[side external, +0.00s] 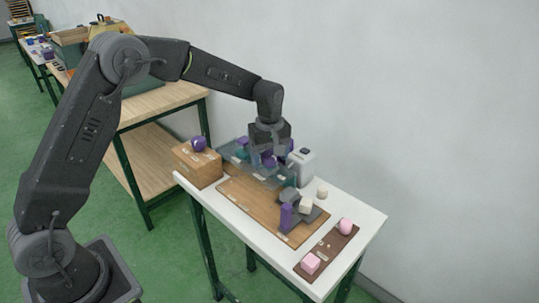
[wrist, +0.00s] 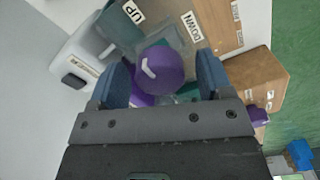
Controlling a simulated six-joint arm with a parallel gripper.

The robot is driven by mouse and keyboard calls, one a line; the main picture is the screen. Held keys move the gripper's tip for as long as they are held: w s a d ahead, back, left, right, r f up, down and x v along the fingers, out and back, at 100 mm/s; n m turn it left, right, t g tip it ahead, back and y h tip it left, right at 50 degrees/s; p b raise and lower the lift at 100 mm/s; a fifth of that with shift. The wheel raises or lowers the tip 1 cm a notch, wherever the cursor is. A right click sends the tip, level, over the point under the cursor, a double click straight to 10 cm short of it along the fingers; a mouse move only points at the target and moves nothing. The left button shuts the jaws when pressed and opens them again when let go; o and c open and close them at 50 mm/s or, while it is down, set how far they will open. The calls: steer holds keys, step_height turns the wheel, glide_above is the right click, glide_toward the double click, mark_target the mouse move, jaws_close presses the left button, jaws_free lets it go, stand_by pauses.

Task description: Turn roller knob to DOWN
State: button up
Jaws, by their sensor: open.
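The round purple knob (wrist: 162,70) shows in the wrist view with a short white mark on its face. The mark lies on the knob's left half, slanting toward the upper left; I cannot tell exactly which label it points at. A white UP label (wrist: 133,12) is above left of the knob and a DOWN label (wrist: 192,26) above right. My gripper (wrist: 162,76) is open, one blue finger on each side of the knob; contact cannot be told. In the side view my gripper (side external: 268,146) is low over the table's far part, largely hiding the knob.
A white container (side external: 301,167) stands close right of my gripper. A wooden box (side external: 196,165) with a purple ball (side external: 199,144) is at left. A purple block (side external: 286,216) and grey piece stand in front. A brown tray (side external: 328,250) holds pink pieces.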

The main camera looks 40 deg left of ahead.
steer(key=c, duration=0.9)
steer(key=shift+m, duration=0.3)
steer(key=m, duration=0.8)
steer(key=shift+m, duration=0.3)
steer(key=m, duration=0.4)
steer(key=shift+m, duration=2.4)
